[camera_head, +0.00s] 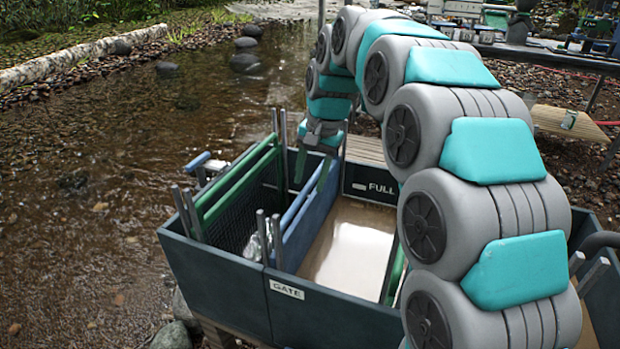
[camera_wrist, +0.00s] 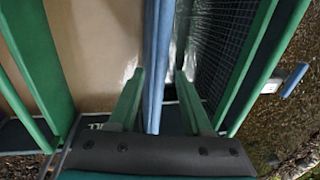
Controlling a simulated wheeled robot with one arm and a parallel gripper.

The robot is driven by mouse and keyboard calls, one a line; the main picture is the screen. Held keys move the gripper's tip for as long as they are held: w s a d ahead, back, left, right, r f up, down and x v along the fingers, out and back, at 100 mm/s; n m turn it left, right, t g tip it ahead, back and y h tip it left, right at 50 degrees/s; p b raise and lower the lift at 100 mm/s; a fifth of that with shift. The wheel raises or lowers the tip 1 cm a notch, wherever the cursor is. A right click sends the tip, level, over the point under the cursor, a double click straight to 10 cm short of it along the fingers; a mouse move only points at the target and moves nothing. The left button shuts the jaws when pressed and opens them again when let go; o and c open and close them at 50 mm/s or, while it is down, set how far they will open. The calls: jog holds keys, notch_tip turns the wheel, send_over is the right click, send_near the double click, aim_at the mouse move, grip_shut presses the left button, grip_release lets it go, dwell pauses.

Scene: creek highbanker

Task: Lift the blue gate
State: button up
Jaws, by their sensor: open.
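The blue gate (camera_head: 309,214) stands in its slot across the dark water box (camera_head: 215,280), next to the "GATE" label on the near wall. In the wrist view the gate's blue top edge (camera_wrist: 156,60) runs between my two green fingers. My gripper (camera_head: 312,174) points down at the far end of the gate. In the wrist view my gripper (camera_wrist: 160,76) is open, with a finger on each side of the gate and a visible gap to each. The gate's lower part is hidden.
Green bars with a mesh screen (camera_head: 240,187) stand left of the gate. Grey guide posts (camera_head: 277,240) rise at the gate's near end. Murky water (camera_head: 348,240) lies right of it, by a "FULL" mark. The creek (camera_head: 90,200) is at the left.

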jog(key=shift+f, duration=0.3)
grip_shut()
dwell(1.3)
